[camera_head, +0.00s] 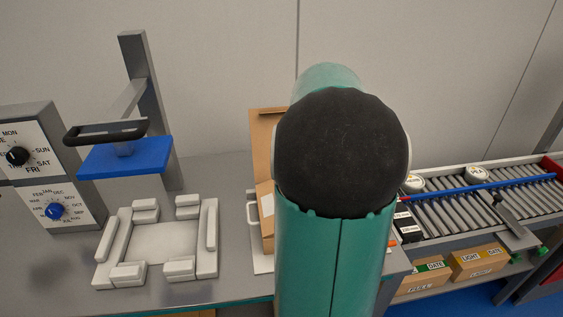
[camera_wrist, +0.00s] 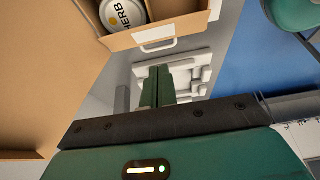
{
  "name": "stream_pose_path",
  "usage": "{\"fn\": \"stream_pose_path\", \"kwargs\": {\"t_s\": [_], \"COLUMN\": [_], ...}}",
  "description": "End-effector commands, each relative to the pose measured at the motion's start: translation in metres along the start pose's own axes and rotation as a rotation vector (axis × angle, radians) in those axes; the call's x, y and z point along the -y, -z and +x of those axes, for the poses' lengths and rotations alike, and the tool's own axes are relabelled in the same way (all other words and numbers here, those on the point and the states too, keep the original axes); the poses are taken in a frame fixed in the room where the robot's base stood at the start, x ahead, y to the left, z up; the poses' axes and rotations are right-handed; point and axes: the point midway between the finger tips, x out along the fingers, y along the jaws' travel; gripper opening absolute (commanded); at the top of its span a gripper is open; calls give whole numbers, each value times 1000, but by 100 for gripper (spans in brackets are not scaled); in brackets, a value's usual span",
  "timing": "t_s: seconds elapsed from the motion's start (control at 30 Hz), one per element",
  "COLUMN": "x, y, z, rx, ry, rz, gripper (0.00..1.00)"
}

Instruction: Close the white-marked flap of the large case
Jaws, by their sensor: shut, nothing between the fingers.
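A brown cardboard case (camera_head: 265,195) stands on the bench, mostly hidden behind my arm in the head view. A tall cardboard panel (camera_head: 262,135) stands upright at its back, and a white patch (camera_head: 267,205) shows on its left part. In the wrist view the cardboard (camera_wrist: 190,25) at the top also carries a white patch (camera_wrist: 154,33), and a round tub marked HERB (camera_wrist: 122,12) sits behind it. A large cardboard surface (camera_wrist: 40,75) fills the left. My gripper (camera_wrist: 158,70) is shut and empty, just below the white-patched cardboard; contact cannot be told. In the head view the gripper is hidden.
A white fixture (camera_head: 155,240) lies on the bench to the left, beside a blue-plate press (camera_head: 125,155) and a dial panel (camera_head: 50,165). A roller conveyor (camera_head: 480,205) with tubs is on the right, with cardboard boxes (camera_head: 478,262) below. Bare bench separates fixture and case.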

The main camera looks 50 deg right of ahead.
Motion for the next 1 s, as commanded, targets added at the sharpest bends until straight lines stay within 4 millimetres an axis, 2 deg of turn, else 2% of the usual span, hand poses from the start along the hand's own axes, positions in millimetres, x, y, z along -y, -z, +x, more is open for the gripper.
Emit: {"fn": "stream_pose_path", "kwargs": {"t_s": [0.03,0.27,0.4,0.6,1.0], "x": [1,0,-1,-3,-3], "y": [1,1,-14,-25,-27], "z": [12,58,75,86,88], "rx": [-2,-2,-2,-2,-12], "ry": [6,7,5,4,5], "rz": [0,-1,1,-2,-1], "gripper": [0,0,0,0,0]}}
